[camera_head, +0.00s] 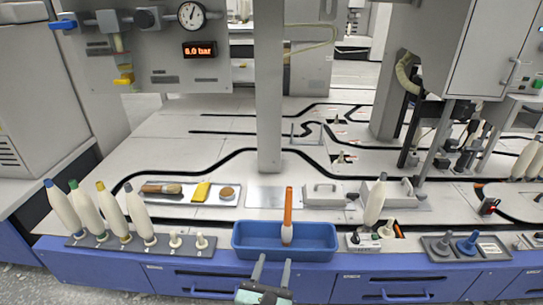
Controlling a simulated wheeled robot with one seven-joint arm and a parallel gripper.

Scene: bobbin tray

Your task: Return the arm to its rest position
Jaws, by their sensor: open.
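My gripper (274,261) is at the bottom centre of the head view. Its two grey fingers point away toward the bench, spread apart, with nothing between them. The fingertips are just in front of the blue tray (243,249) on the bench's front edge; I cannot tell whether they touch it. An orange and white bobbin (288,208) stands upright in the tray. Most of my arm is out of view.
White bobbins with coloured tips (62,208) stand on a grey base (124,242) at left. A grey post (269,90) rises behind the blue tray. Another white bobbin (374,203) leans at right.

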